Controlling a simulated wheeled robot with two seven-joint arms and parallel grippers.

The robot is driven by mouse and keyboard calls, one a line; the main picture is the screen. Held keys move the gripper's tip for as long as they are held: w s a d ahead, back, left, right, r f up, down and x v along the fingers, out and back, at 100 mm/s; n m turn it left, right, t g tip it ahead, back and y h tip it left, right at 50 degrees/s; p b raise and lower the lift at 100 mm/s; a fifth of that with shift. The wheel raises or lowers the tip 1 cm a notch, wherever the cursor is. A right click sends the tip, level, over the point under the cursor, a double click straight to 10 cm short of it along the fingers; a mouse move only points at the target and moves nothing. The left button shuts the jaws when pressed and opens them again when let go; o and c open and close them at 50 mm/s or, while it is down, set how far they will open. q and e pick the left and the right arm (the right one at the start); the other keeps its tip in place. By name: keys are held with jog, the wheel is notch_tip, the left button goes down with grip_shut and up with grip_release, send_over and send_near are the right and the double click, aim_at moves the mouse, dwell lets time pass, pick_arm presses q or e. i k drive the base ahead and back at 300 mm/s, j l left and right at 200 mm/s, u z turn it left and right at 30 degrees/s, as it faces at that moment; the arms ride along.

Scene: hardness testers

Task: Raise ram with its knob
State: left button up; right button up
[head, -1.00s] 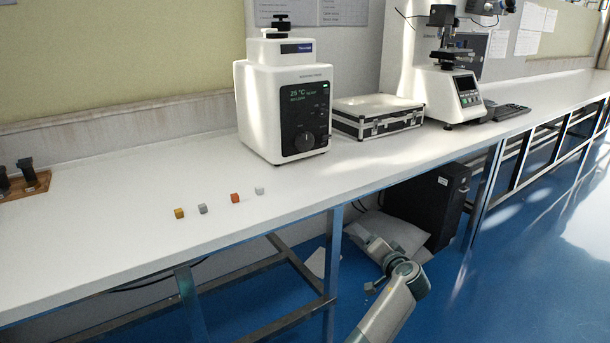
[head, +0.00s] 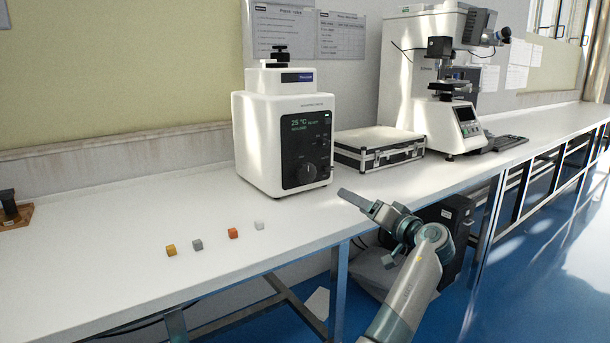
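A white bench machine (head: 262,140) stands upright on the bench. Its dark front panel has a lit display reading 25 °C and a round black knob (head: 306,174). A second black knob (head: 280,54) sits on its top. Further right is a hardness tester (head: 440,125) with a dark head and a small screen. Which part is the ram cannot be told. My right gripper (head: 350,197) is at the bench's front edge, below and right of the white machine and apart from both machines. Its fingers overlap, so its opening is unclear. My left gripper is out of view.
A silver-edged case (head: 378,152) lies between the machines. Several small coloured cubes, including an orange one (head: 233,233), sit on the bench (head: 120,230) at left front. A wooden stand (head: 14,216) is at the far left. A dark box (head: 452,225) is under the bench.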

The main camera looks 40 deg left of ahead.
aim_at(306, 173)
jog(key=i+j, duration=0.1)
jog(key=j, duration=0.9)
jog(key=i+j, duration=0.15)
jog(key=j, duration=0.3)
